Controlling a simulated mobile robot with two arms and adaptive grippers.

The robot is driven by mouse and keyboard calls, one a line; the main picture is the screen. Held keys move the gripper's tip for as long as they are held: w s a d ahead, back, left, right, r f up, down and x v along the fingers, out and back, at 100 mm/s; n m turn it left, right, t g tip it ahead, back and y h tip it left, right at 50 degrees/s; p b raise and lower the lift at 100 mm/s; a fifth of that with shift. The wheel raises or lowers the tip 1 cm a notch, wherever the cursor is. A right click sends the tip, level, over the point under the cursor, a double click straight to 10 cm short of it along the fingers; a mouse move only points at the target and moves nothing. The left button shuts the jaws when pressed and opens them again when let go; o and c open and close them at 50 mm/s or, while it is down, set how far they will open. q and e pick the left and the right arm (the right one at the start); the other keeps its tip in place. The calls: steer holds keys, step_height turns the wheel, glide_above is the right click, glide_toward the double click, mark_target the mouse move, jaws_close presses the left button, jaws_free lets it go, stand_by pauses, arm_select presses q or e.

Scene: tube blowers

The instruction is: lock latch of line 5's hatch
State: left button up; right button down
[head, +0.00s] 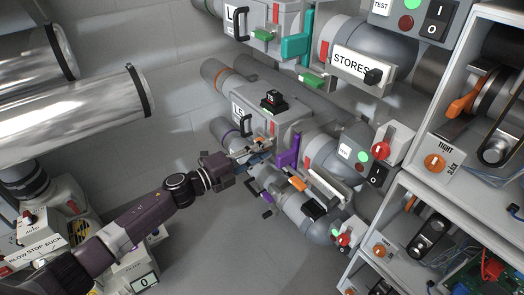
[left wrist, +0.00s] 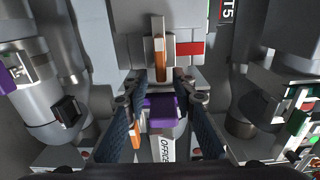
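Line 5's hatch box (head: 262,122) is the grey housing labelled L5 in the middle of the head view. In the left wrist view its latch (left wrist: 160,58) is an upright orange-brown bar in a pale bracket, beside a red mark (left wrist: 190,48). My left gripper (head: 262,156) is at the front of this housing in the head view. In the left wrist view its two dark fingers (left wrist: 159,86) are apart, with the lower end of the latch between or just beyond their tips. I cannot tell whether they touch it. The latch is hard to make out in the head view. My right gripper is not in view.
A purple part (head: 288,152) is right of my left gripper and shows between the fingers in the left wrist view (left wrist: 162,108). A pipe labelled STORES (head: 352,65) and shelves (head: 400,210) stand to the right.

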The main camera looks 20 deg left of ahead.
arm_select(q)
steer(key=v, duration=1.2)
stand_by(0.6)
